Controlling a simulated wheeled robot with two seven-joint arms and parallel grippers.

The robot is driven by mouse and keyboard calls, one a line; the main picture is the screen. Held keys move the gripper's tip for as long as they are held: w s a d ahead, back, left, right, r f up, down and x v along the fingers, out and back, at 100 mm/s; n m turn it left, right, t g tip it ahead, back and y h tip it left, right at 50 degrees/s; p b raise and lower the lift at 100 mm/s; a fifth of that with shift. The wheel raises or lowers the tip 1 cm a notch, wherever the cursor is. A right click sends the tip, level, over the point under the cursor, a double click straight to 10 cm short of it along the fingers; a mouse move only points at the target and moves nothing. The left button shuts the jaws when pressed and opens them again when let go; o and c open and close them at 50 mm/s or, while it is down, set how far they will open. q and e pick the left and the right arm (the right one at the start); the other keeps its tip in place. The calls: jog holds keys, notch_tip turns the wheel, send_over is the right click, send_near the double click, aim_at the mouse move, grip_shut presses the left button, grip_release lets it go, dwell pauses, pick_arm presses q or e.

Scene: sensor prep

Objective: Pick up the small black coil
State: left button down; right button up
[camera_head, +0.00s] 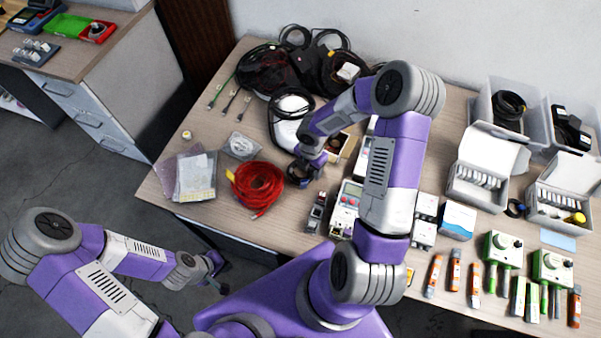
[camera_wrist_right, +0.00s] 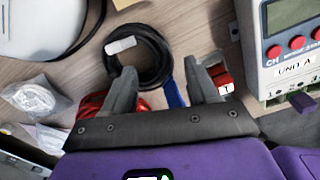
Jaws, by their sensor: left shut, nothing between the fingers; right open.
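The small black coil (camera_wrist_right: 163,58) lies on the table in the right wrist view, with a white tag on its ring. In the head view the coil (camera_head: 292,178) is partly hidden under my right gripper (camera_head: 306,168). In the right wrist view my right gripper (camera_wrist_right: 162,78) is open, its two fingers apart. The left fingertip overlaps the coil's near edge in the picture, and the right fingertip is to the right of the coil. Whether they touch it I cannot tell. My left gripper (camera_head: 217,263) is shut and empty, low beside the table's front edge.
A red cable coil (camera_head: 258,187) lies left of the black coil. A white meter with red knobs (camera_wrist_right: 285,40) stands close on the right. Plastic bags (camera_head: 195,177) lie further left. Larger black cables (camera_head: 265,70) and white boxes (camera_head: 480,180) take up the back and right.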

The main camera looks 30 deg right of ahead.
aim_at(310, 175)
notch_tip(310, 175, down, 6)
jog(key=shift+s+r+b, duration=0.1)
jog(key=shift+r+b, duration=0.15)
jog(key=shift+b, duration=0.6)
grip_shut()
